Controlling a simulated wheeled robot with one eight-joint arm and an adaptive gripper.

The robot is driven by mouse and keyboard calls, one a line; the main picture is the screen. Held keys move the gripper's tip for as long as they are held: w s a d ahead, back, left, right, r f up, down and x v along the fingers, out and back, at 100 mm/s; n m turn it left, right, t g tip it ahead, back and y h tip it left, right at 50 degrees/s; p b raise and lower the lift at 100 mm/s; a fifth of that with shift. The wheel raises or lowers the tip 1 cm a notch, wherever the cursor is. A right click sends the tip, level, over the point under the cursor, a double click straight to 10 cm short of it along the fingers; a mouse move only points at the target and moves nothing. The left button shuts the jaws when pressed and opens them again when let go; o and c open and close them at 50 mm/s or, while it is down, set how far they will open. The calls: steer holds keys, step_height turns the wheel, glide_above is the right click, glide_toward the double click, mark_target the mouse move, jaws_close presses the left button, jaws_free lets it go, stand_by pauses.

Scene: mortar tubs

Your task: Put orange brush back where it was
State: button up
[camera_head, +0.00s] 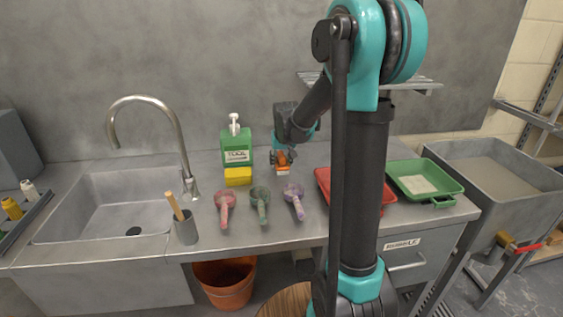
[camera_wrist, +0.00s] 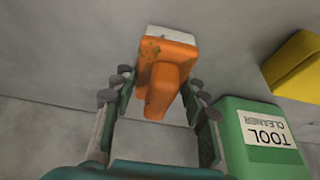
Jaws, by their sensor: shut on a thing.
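The orange brush (camera_head: 282,161) has an orange body with dark worn patches and a pale bristle end. It is at the back of the counter, right of the green tool cleaner bottle (camera_head: 237,147). My gripper (camera_wrist: 160,84) is shut on the brush (camera_wrist: 166,62), with the fingers on either side of its orange knob and the pale end facing away in the wrist view. In the head view my gripper (camera_head: 284,154) is above the brush. I cannot tell whether the bristles touch the counter.
A yellow sponge (camera_head: 238,176) lies in front of the bottle. Pink (camera_head: 225,205), green (camera_head: 260,203) and purple (camera_head: 294,198) scoops lie in front. A red tray (camera_head: 325,180), partly behind my arm, and a green tray (camera_head: 447,188) are at right. A sink (camera_head: 110,205) is at left.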

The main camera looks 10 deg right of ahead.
steer(key=shift+f, duration=0.15)
steer(key=o, duration=1.1)
steer(key=v, duration=1.2)
